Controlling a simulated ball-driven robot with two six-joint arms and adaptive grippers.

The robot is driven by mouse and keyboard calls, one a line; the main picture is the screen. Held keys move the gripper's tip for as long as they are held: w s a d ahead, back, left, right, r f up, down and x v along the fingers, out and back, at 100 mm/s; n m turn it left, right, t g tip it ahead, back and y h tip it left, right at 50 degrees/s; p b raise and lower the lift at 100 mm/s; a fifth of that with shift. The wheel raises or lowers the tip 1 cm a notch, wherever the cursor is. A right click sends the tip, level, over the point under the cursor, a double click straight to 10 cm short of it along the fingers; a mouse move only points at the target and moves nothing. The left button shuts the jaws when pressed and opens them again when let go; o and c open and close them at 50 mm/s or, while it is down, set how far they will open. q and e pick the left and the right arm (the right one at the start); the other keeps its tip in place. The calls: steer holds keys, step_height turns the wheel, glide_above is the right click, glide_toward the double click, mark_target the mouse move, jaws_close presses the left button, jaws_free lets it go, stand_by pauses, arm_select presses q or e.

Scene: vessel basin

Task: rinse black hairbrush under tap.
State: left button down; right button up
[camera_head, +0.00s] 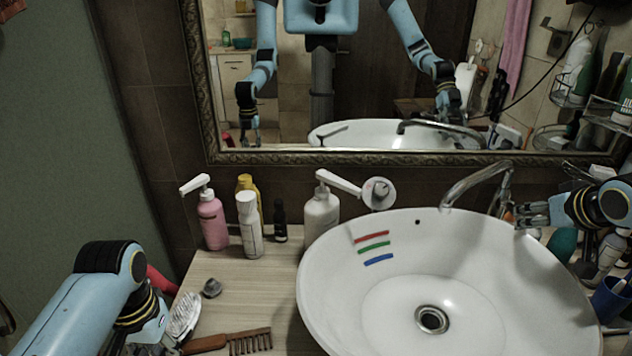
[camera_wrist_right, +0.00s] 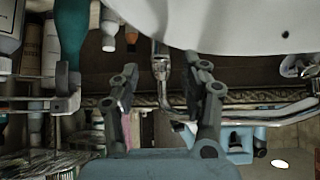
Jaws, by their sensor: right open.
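The chrome tap (camera_head: 478,185) arches over the back right of the white basin (camera_head: 330,250). My right gripper (camera_head: 528,213) is open beside the tap's base, on its right. In the right wrist view the chrome tap (camera_wrist_right: 162,70) shows between the open fingers of my right gripper (camera_wrist_right: 160,80), and I cannot tell whether they touch it. My left gripper (camera_head: 150,328) is low over the counter at the left, and its fingers are mostly hidden. An oval brush head with pale bristles (camera_head: 184,314) lies beside it. I cannot make out a clearly black hairbrush.
A brown comb (camera_head: 250,341) lies on the wooden counter (camera_head: 235,290). A pink pump bottle (camera_head: 212,220), a white bottle (camera_head: 249,228) and a white dispenser (camera_head: 321,215) stand behind. Bottles and a blue cup (camera_head: 610,298) crowd the right.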

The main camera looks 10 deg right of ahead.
mark_target(521, 235)
steer(key=shift+x, duration=1.65)
jaws_close()
